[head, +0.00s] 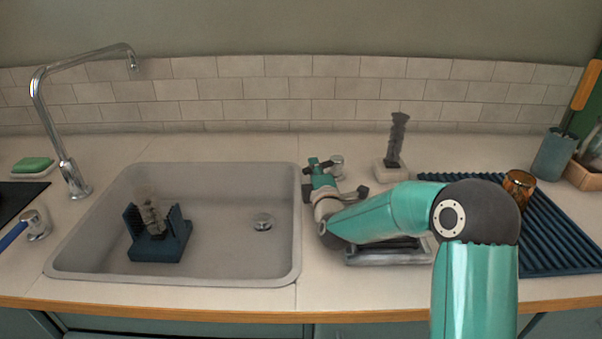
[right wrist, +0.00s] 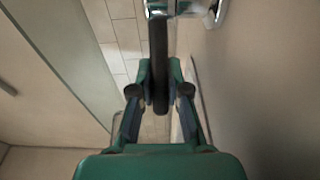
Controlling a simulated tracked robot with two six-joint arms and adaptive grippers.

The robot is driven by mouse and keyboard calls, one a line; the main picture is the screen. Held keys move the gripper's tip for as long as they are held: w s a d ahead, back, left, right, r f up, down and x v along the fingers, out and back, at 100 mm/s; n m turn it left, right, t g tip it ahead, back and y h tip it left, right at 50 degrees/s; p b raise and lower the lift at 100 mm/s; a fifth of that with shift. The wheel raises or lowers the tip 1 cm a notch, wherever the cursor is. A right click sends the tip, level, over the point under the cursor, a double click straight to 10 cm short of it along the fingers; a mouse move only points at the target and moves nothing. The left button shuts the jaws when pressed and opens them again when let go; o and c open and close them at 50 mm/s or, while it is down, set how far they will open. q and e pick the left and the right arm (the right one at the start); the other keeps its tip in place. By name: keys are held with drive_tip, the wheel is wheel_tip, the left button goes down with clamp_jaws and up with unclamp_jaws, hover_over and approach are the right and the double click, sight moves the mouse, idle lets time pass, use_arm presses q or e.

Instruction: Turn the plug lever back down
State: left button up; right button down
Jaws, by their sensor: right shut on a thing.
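The plug lever has a chrome base (head: 337,164) on the counter just right of the sink's back corner. Its dark handle (right wrist: 158,45) shows in the right wrist view, running from the chrome mount (right wrist: 187,7) at the top down between my fingers. My right gripper (head: 320,164) is at the lever and shut on its handle; the fingers (right wrist: 160,80) press it from both sides. In the head view the gripper partly hides the handle, so its exact angle is hard to tell there. The drain plug (head: 263,221) sits in the sink floor. My left gripper is not in view.
The sink (head: 225,258) holds a dark blue stand (head: 160,249) with a brush-like piece. A brush in a holder (head: 393,171), a ribbed mat (head: 553,240) and an amber glass (head: 518,188) are right.

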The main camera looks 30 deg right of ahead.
drive_tip(key=shift+f, duration=0.15)
drive_tip(key=c, duration=1.1)
unclamp_jaws()
drive_tip(key=shift+s, duration=0.1)
drive_tip(key=shift+a, duration=0.1)
drive_tip(key=v, duration=1.2)
drive_tip(key=shift+f, duration=0.1)
